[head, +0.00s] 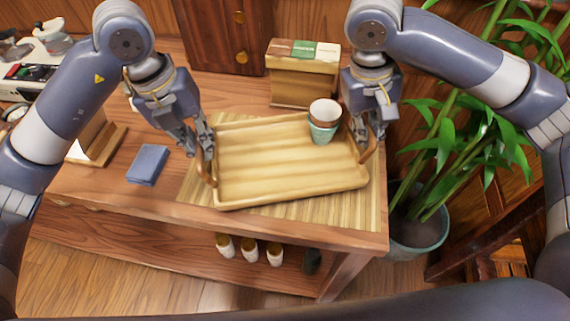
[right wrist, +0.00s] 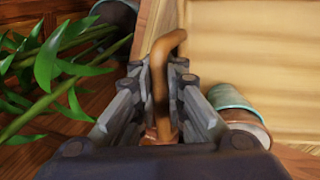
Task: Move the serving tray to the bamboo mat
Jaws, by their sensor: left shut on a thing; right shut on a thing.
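The wooden serving tray (head: 285,165) is over the bamboo mat (head: 347,204) in the head view, slightly turned. The mat shows along the tray's front and sides; I cannot tell whether the tray touches it. My left gripper (head: 207,155) is shut on the tray's left handle (head: 208,172). My right gripper (head: 372,146) is shut on the right handle (head: 368,150). The right wrist view shows the brown handle (right wrist: 160,80) between the fingers (right wrist: 160,125). Stacked cups, one white and brown (head: 325,110) above a green one (head: 322,131), stand at the tray's back right.
A folded blue cloth (head: 148,164) lies on the table left of the mat. A wooden box (head: 303,80) stands behind the tray. A potted bamboo plant (head: 418,235) stands right of the table. Several small jars (head: 249,250) sit on the lower shelf.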

